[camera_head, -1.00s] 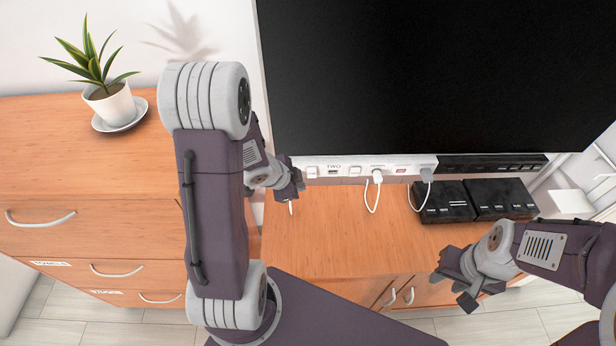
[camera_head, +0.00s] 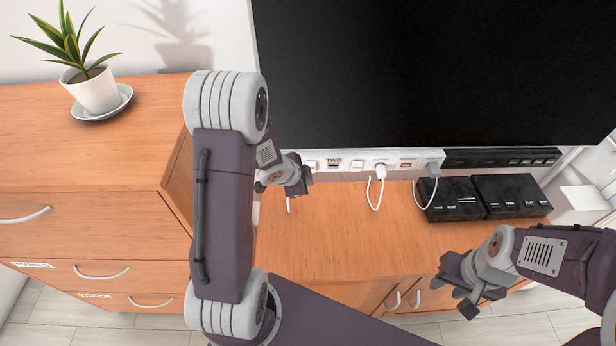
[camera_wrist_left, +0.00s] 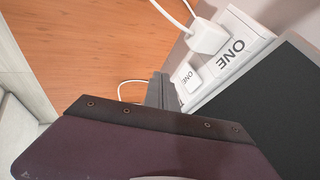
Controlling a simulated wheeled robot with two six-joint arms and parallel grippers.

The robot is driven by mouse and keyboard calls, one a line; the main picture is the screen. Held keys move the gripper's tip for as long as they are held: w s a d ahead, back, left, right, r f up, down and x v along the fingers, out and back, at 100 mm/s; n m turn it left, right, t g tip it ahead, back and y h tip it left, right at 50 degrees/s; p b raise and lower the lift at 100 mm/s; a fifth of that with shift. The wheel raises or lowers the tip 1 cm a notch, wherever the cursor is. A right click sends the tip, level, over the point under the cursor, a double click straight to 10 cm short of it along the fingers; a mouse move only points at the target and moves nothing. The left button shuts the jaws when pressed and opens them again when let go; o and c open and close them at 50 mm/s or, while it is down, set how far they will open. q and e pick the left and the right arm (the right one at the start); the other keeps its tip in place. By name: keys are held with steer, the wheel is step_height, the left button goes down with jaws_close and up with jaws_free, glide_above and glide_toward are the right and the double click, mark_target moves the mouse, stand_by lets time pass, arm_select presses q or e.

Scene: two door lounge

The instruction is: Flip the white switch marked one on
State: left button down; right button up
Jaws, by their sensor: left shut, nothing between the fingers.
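The white switch marked ONE (camera_wrist_left: 187,77) shows in the left wrist view, beside a larger ONE label (camera_wrist_left: 238,55) on the white power strip. A white plug (camera_wrist_left: 208,38) sits next to it. My left gripper (camera_wrist_left: 160,92) is shut and empty, its fingers close beside the switch; I cannot tell if they touch. In the head view my left gripper (camera_head: 302,184) is at the left end of the power strip (camera_head: 343,170), covering that part. The TWO label (camera_head: 333,162) is just right of it. My right gripper (camera_head: 459,287) is open and empty, low at the right.
A large black screen (camera_head: 430,70) stands right above the strip. White cables (camera_head: 377,195) loop onto the wooden top (camera_head: 320,240). Black boxes (camera_head: 455,200) stand at the right. A wooden drawer cabinet (camera_head: 100,150) with a potted plant (camera_head: 92,90) is at the left.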

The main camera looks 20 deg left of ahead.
mark_target(313, 171)
arm_select(q)
steer(key=shift+w+a+f+p, duration=0.25)
steer(key=shift+w+p, duration=0.1)
steer(key=shift+w, duration=0.4)
steer(key=shift+w+a+f+p, duration=0.3)
steer(key=shift+w+p, duration=0.1)
steer(key=shift+w, duration=0.3)
steer(key=shift+w+a+f+p, duration=0.25)
steer(key=shift+w+p, duration=0.1)
steer(key=shift+w, duration=0.4)
steer(key=shift+w+a+f, duration=0.1)
steer(key=shift+w, duration=0.1)
steer(key=shift+r+p, duration=0.9)
steer(key=shift+p, duration=0.15)
